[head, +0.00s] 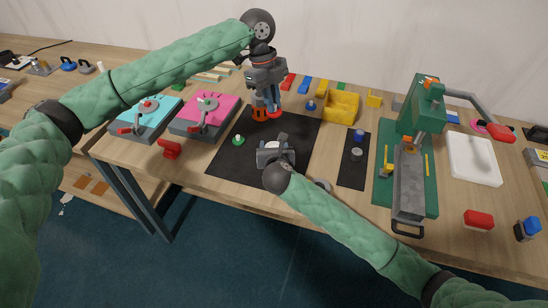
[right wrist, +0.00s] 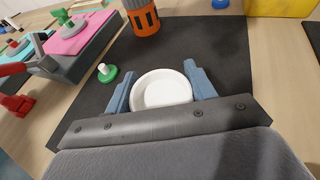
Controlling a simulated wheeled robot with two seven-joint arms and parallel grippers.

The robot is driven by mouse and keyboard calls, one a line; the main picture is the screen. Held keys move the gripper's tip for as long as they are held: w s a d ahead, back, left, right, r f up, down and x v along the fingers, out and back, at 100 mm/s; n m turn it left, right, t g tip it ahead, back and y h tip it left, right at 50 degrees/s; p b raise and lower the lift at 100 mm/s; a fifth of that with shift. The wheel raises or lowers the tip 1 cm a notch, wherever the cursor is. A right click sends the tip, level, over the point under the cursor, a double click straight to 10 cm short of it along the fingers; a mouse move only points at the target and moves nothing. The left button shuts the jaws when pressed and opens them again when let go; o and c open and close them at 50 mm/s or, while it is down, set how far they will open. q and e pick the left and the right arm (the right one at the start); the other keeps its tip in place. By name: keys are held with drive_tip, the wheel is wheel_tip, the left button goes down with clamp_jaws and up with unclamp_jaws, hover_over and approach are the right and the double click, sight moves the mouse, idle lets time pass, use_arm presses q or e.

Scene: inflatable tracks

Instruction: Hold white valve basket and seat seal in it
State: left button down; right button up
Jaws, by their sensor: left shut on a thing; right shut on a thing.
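The white valve basket (right wrist: 161,90) is a round, shallow, open cup. My right gripper (right wrist: 160,84) is shut on it, one blue finger on each side, low over the black mat; the cup looks empty inside. In the head view my right gripper (head: 277,144) hides most of it. My left gripper (head: 272,108) points down above the back of the mat, beyond the basket and apart from it. It is shut on a small red ring, which looks like the seal (head: 275,115), at its fingertips.
The black mat (head: 225,160) holds a green piece with a white top (head: 238,140) and an orange slotted cylinder (head: 260,112) close to my left gripper. A yellow bin (head: 342,106) stands behind right. Teal and pink clamp stations are left; a green press (head: 420,110) is right.

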sight(273, 115)
use_arm(q)
drive_tip(key=shift+n, duration=0.8)
wheel_tip(273, 115, down, 5)
drive_tip(key=shift+s, duration=0.1)
drive_tip(key=shift+f, duration=4.9)
